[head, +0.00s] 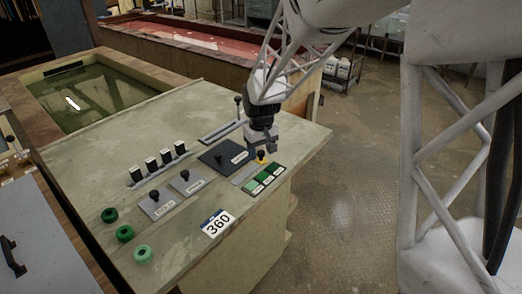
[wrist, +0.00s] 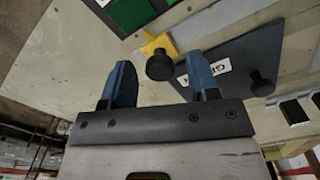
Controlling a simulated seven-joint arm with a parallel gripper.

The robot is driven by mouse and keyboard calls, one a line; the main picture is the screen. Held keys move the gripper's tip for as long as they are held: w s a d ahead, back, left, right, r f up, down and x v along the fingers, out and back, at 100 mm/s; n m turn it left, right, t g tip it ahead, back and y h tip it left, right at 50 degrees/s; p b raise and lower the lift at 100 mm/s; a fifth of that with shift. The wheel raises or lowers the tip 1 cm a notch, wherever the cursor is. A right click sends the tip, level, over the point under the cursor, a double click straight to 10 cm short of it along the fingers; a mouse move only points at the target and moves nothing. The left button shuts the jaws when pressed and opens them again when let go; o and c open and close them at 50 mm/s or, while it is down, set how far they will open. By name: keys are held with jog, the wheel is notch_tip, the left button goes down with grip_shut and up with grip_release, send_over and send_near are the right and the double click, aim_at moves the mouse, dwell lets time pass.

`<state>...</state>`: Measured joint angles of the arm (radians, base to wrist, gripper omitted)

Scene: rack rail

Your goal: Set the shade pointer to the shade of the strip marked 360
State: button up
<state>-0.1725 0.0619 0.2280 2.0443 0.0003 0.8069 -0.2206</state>
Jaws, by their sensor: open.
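The shade pointer (head: 261,159) is a yellow piece with a black knob, at the far end of a pale slot beside a green shade panel (head: 266,178). In the wrist view the yellow pointer (wrist: 154,42) lies close to a green patch. My gripper (head: 262,147) is over the pointer and partly hides it. In the wrist view my gripper (wrist: 158,70) is open and empty, its blue fingers either side of the knob in the picture; I cannot tell how far apart they are in height. A white card marked 360 (head: 217,224) lies at the desk's front edge.
A dark plate with a black knob (head: 222,156) is left of the pointer; it shows in the wrist view (wrist: 240,62). Two grey knob plates (head: 160,204), several dark switches (head: 166,160) and three green rings (head: 125,233) are further left. A tank of green liquid (head: 90,95) is behind.

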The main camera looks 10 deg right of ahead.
aim_at(251, 169)
grip_shut()
jog(key=shift+s+a, duration=1.8)
grip_release()
jog(key=shift+r, duration=0.1)
notch_tip(251, 169, up, 8)
jog(key=shift+f, duration=0.2)
